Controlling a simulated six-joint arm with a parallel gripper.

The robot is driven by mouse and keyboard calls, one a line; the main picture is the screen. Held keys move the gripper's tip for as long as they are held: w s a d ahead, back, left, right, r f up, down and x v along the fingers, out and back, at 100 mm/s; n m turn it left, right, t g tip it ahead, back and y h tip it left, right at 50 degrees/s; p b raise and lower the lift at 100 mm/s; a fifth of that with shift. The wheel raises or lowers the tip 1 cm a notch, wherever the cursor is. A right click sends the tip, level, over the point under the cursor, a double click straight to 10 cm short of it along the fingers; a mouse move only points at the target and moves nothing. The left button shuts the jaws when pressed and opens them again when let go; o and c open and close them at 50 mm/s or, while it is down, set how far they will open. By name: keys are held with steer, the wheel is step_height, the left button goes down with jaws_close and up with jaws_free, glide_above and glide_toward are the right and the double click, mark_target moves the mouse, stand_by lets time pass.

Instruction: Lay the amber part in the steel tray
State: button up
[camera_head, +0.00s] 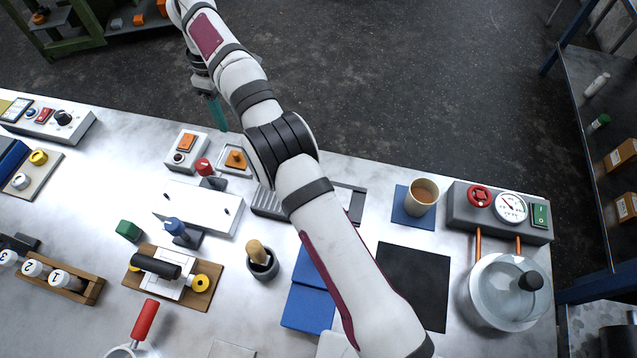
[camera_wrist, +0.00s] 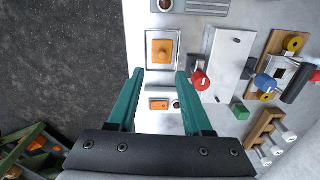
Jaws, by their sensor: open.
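The amber part (camera_head: 236,159) is a small orange block with a raised round middle. It lies inside the small square steel tray (camera_head: 222,168) near the far edge of the bench. In the wrist view the amber part (camera_wrist: 162,52) sits flat within the rim of the steel tray (camera_wrist: 162,32). In the wrist view my gripper (camera_wrist: 160,73) is open and empty, apart from the part, which shows just past the fingertips.
A control box with an orange switch (camera_head: 187,142) stands left of the tray. A red-knobbed lever (camera_head: 203,167) is close beside the tray, on a white plate (camera_head: 190,206). A ridged grey block (camera_head: 268,203) lies to the right, partly behind my arm. Dark floor lies beyond the bench.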

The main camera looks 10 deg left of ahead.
steer(key=w+d+r+m, duration=0.2)
steer(key=d+r+m, duration=0.3)
steer(key=d+r, duration=0.55)
steer(key=s+d+r+m, duration=0.2)
steer(key=s+d+m, duration=0.2)
steer(key=d, duration=0.4)
steer(key=s+d+r+m, duration=0.1)
steer(key=s+d+m, duration=0.3)
steer(key=d, duration=0.4)
steer(key=s+d+f+m, duration=0.2)
steer(key=s+d+m, duration=0.1)
steer(key=s, duration=0.4)
steer(key=s+d+f+m+y, duration=0.1)
steer(key=s+d+f+m, duration=0.1)
steer(key=s, duration=0.5)
steer(key=s+d+f+m, duration=0.2)
steer(key=s+d+m, duration=0.3)
steer(key=s, duration=0.2)
steer(key=shift+d+f+y, duration=0.15)
steer(key=shift+f+y, duration=0.2)
steer(key=shift+y, duration=0.05)
steer(key=shift+s, duration=0.1)
